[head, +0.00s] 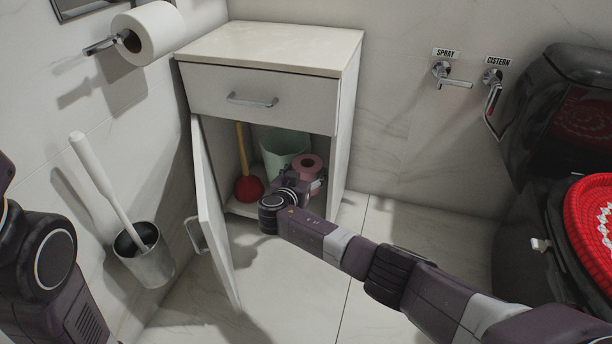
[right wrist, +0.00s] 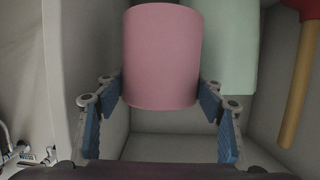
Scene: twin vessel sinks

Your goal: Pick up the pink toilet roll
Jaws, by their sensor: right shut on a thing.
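The pink toilet roll (head: 304,174) is inside the open lower part of the white cabinet, at its right side. In the right wrist view the roll (right wrist: 161,55) fills the space between the blue-padded fingers. My right gripper (right wrist: 162,92) reaches in through the open front and is shut on the roll from both sides. In the head view the gripper (head: 312,186) partly hides the roll's lower part. Whether the roll touches the cabinet floor cannot be told. My left gripper is out of view; only part of that arm shows at the left edge.
A green bin (head: 281,145) stands beside the roll, and a red plunger (head: 249,188) stands left of it. The cabinet door (head: 214,205) hangs open at the left. A toilet brush holder (head: 146,262) is on the left wall. A black toilet (head: 545,180) stands right.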

